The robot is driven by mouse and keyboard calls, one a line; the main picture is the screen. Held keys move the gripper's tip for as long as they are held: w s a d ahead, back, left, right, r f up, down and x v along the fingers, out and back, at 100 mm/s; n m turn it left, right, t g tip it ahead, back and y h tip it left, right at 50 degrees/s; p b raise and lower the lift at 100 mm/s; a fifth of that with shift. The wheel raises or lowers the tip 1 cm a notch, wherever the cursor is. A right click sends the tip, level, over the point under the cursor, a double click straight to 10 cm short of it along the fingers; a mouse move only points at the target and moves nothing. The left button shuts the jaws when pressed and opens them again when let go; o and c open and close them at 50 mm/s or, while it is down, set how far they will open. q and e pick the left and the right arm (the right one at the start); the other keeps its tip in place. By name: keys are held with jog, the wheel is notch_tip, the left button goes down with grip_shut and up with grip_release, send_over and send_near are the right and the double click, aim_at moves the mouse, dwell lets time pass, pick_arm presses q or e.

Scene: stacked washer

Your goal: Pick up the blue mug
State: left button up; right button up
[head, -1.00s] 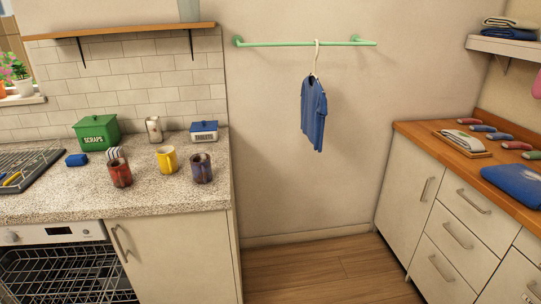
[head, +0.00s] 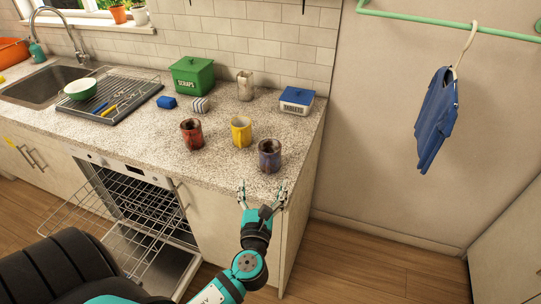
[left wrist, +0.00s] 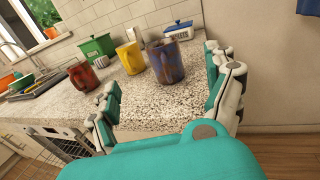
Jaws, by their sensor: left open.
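The blue mug (head: 269,155) is dark blue with brownish patches and stands upright near the front right corner of the speckled counter. It also shows in the left wrist view (left wrist: 165,62), ahead of my fingers. My left gripper (head: 262,190) is open and empty at the counter's front edge, just short of the mug and apart from it. In the left wrist view my left gripper's fingers (left wrist: 165,85) stand wide apart, with the mug beyond the gap between them. My right gripper is not in view.
A yellow mug (head: 241,131) and a red mug (head: 192,134) stand left of the blue mug. Behind are a tablets tin (head: 297,101), a green scraps bin (head: 192,76) and a pale canister (head: 245,85). The dishwasher (head: 135,195) below is open with its rack out.

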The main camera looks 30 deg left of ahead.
pick_arm(q)
jog(key=p, duration=0.2)
send_near(268, 155)
jog(key=shift+w+a+r, duration=0.35)
jog(key=shift+w+a, duration=0.3)
jog(key=shift+w, duration=0.2)
jog(key=x, duration=0.4)
jog(key=shift+w+f, duration=0.25)
jog(key=shift+w, duration=0.15)
jog(key=shift+w+a, duration=0.3)
jog(key=shift+w, duration=0.1)
jog(key=shift+w+a+p, duration=0.15)
jog(key=shift+w+p, duration=0.15)
jog(key=x, duration=0.4)
jog(key=shift+w+f+p, duration=0.2)
jog(key=shift+w+p, duration=0.1)
jog(key=shift+w, duration=0.05)
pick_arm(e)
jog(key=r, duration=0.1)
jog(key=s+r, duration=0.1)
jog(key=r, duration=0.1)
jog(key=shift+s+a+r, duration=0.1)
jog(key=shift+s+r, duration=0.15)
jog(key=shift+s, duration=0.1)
pick_arm(q)
jog(key=shift+s, duration=0.1)
